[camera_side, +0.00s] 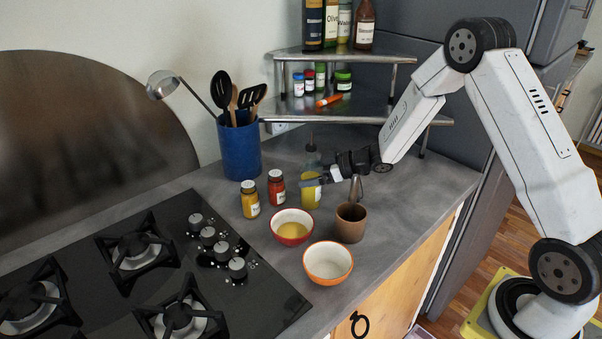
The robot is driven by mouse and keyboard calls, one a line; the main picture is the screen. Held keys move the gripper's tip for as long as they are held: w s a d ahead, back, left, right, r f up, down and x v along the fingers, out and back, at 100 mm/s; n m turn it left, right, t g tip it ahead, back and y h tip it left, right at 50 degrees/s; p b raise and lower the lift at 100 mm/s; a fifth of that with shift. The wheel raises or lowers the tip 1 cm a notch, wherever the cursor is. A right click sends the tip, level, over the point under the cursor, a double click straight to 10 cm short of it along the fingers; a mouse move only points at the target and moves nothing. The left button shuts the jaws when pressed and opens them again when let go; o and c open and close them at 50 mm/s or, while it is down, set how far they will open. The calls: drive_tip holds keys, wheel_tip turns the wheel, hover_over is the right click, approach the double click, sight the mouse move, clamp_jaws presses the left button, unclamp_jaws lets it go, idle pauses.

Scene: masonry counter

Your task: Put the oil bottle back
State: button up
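The oil bottle (311,195) is a clear upright bottle with yellow oil in its lower part and a thin dark spout on top. It is on the grey counter or very near it, behind the red-rimmed bowl. My gripper (316,180) reaches in from the right at the bottle's mid-height. The other finger is not clearly visible, so I cannot tell whether the gripper is closed on the glass.
A red-rimmed bowl (292,238) with yellow liquid, an orange bowl (328,277) and a brown cup (351,235) stand in front. Two spice jars (250,212) (277,199) and a blue utensil holder (239,158) stand left. A two-tier corner shelf (345,56) with bottles and jars is behind.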

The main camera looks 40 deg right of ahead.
drive_tip(key=shift+r, duration=0.15)
drive_tip(key=shift+s+d+r, duration=0.1)
drive_tip(key=shift+s+d, duration=0.05)
drive_tip(key=v, duration=1.1)
drive_tip(key=shift+s+d, duration=0.2)
drive_tip(key=shift+s, duration=0.05)
